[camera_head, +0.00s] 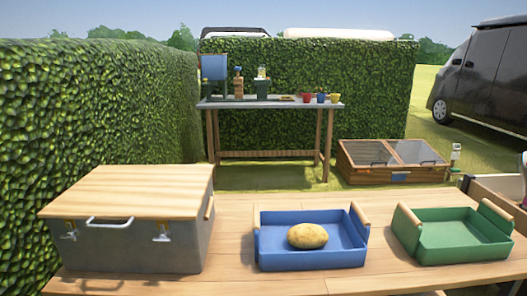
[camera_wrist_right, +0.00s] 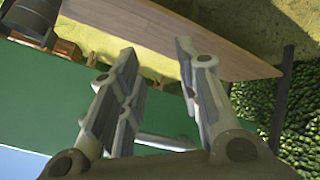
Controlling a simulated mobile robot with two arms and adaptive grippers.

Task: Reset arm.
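My right gripper (camera_wrist_right: 155,70) shows in the right wrist view, its two grey fingers spread wide apart with nothing between them. Neither gripper shows in the head view, and my left gripper is in no frame. In the head view a potato (camera_head: 307,236) lies in a blue tray (camera_head: 312,261) on the wooden table. A green tray (camera_head: 452,252) stands to its right and looks empty. A grey box (camera_head: 130,250) with a wooden lid (camera_head: 130,192) and metal latches stands at the left; the lid is shut.
The wooden table (camera_head: 232,272) is bare in the narrow gaps between box and trays. A farther table (camera_head: 270,104) holds pots and small items before a hedge (camera_head: 330,65). A cold frame (camera_head: 392,161) stands on the grass. A dark van (camera_head: 490,75) is at the right.

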